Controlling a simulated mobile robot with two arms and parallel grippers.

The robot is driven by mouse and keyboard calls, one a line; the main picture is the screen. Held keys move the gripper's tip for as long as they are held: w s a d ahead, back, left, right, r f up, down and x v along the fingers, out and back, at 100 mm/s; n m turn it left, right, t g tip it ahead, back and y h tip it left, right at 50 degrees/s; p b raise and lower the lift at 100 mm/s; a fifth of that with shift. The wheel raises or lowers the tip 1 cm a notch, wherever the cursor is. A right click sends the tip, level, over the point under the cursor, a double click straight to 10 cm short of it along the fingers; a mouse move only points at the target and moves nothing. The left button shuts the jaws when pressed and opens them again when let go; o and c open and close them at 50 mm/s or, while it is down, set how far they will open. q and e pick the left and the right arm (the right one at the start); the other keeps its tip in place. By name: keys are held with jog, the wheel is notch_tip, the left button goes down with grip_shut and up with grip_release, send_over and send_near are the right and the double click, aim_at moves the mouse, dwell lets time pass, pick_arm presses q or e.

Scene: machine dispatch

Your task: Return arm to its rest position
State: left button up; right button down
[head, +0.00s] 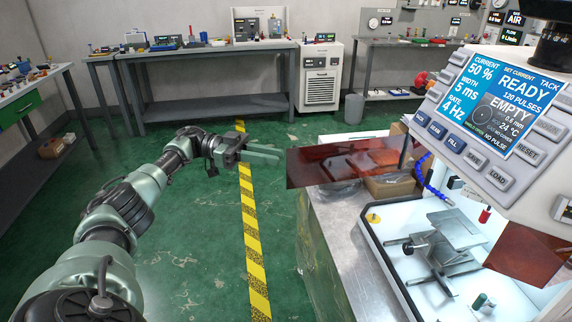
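My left arm (125,205) comes in from the lower left and reaches out over the green floor. My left gripper (264,154) is at the end of it, above the yellow-and-black floor stripe, pointing right. Its pale fingers lie close together with no object visible in them; I cannot tell whether a gap is between them. The fingertips are just left of the reddish transparent panel (345,163) in the picture, and whether they touch it is unclear. My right arm and gripper are not in view.
The machine's display (500,95) reads READY and EMPTY. Below it is a lit white work chamber (400,235) with a metal stage (455,228). A cardboard box (390,187) stands behind it. Workbenches (215,50) line the back wall. Floor beside the stripe (252,240) is clear.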

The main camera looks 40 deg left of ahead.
pick_arm(q)
jog(key=shift+s+a, duration=0.3)
jog(key=shift+a, duration=0.35)
jog(key=shift+w, duration=0.1)
